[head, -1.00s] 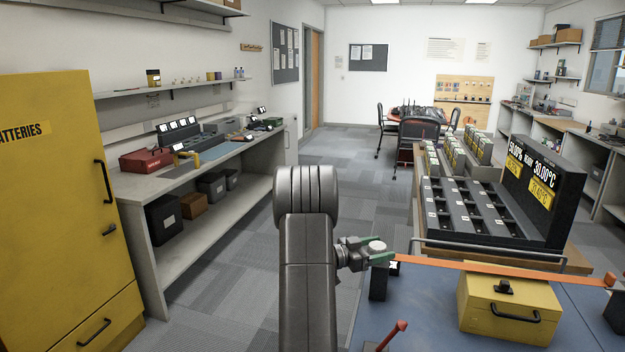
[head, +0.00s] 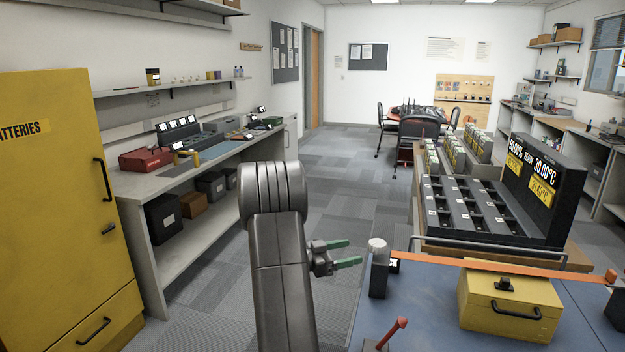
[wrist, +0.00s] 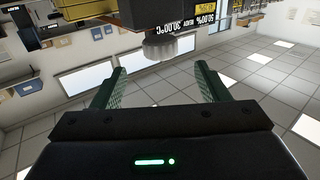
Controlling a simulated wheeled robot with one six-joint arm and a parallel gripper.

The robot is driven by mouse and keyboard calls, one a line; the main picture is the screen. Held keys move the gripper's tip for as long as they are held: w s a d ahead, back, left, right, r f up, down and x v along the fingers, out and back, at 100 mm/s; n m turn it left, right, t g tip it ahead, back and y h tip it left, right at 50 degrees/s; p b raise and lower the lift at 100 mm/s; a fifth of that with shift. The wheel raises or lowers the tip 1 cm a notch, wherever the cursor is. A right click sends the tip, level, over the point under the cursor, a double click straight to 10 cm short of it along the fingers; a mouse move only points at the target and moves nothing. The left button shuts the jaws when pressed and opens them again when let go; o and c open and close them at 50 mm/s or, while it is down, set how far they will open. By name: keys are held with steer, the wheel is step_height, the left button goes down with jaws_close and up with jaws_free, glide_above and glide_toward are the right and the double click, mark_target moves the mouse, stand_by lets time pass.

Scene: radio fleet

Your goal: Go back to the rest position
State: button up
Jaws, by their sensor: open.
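The ribbed grey top (wrist: 168,46) also shows beyond the fingers in the wrist view.
An orange bar (head: 480,265) runs across the blue surface (head: 420,310), by a yellow box (head: 510,305) and a red lever (head: 393,332). A black slotted rack (head: 475,205) stands behind. A workbench (head: 160,182) and a yellow cabinet (head: 60,220) are on the left. The carpeted floor between is free.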

mark_target(375, 252)
steer(key=p+x, duration=0.1)
steer(key=x, duration=0.9)
steer(key=shift+d, duration=0.25)
steer(key=shift+a+f+n+t+y+b, duration=0.15)
steer(key=shift+f+n+t+y+b, duration=0.2)
steer(key=shift+t+b, duration=0.3)
steer(key=shift+s+a+r+n+t+y+b, duration=0.1)
steer(key=shift+n+t+y+b, duration=0.15)
steer(key=shift+n+t+b, duration=0.25)
steer(key=shift+r+n+t+y+b, duration=0.1)
steer(key=shift+n+t+y+b, duration=0.1)
steer(key=shift+n+t+b, duration=0.25)
steer(key=shift+f+t+y+b, duration=0.1)
steer(key=shift+t+y+b, duration=0.25)
steer(key=shift+t, duration=0.15)
steer(key=n+t+y+b, duration=0.2)
steer(key=n+t+b, duration=0.1)
steer(key=b, duration=0.1)
steer(key=shift+y, duration=0.35)
steer(key=n+t+y+b, duration=0.2)
steer(key=b, duration=0.2)
steer(key=n+t+y+b, duration=0.1)
steer(key=b, duration=0.1)
steer(key=shift+y+b, duration=0.4)
steer(key=p+v, duration=0.1)
steer(key=v, duration=1)
steer(key=shift+r, duration=0.2)
